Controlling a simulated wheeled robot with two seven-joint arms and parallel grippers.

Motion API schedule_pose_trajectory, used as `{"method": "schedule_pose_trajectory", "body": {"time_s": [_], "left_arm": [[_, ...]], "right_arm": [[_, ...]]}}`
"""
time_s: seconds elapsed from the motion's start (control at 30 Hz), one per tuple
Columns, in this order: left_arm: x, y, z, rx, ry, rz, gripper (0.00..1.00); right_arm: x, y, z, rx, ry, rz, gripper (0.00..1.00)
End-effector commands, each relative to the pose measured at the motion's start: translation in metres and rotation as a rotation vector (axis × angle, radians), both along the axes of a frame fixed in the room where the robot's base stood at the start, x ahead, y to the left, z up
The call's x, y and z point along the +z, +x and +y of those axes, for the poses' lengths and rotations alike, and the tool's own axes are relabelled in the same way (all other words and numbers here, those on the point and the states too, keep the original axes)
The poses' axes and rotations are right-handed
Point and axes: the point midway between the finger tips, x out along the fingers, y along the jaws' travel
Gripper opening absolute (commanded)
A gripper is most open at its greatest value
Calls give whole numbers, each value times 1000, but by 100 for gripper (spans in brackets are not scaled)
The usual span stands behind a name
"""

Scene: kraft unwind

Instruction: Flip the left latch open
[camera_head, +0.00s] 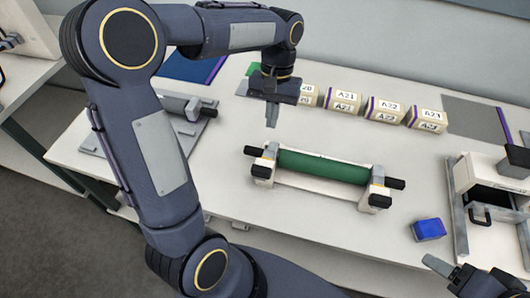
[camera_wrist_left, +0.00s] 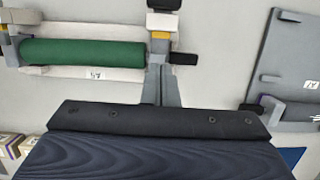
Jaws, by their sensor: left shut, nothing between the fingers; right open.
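A green roll (camera_head: 322,167) lies on a cream stand (camera_head: 315,188) in the middle of the table; it also shows in the wrist view (camera_wrist_left: 82,53). The left latch (camera_head: 267,158) is at the roll's left end, a grey and pale piece with a yellow band; it also shows in the wrist view (camera_wrist_left: 162,24). The right latch (camera_head: 378,182) is at the other end. My left gripper (camera_head: 272,124) is shut and empty, fingers pointing down above and behind the left latch. In the wrist view its fingertips (camera_wrist_left: 160,70) appear beside the latch; contact is unclear. My right gripper (camera_head: 465,277) is open at lower right.
Several labelled boxes (camera_head: 383,110) stand in a row behind the roll. A grey plate with a cylinder (camera_head: 187,107) lies at left, and a blue block (camera_head: 428,229) at right. A white and grey fixture (camera_head: 487,190) stands at the right edge. The table in front of the stand is mostly clear.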

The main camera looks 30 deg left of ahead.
Motion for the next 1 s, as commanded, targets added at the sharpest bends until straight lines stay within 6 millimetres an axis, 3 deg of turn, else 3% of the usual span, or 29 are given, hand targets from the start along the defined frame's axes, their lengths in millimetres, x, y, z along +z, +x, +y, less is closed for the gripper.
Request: {"method": "schedule_pose_trajectory", "body": {"time_s": [0.37, 0.63, 1.0], "left_arm": [[-78, -20, -4, 0, -1, 5, 0], [-75, -53, -12, -1, 0, 0, 0], [-76, -58, -14, 0, 0, -1, 0]], "right_arm": [[4, 0, 0, 0, 0, 0, 67], [13, 0, 0, 0, 0, 0, 67], [13, 0, 0, 0, 0, 0, 67]]}}
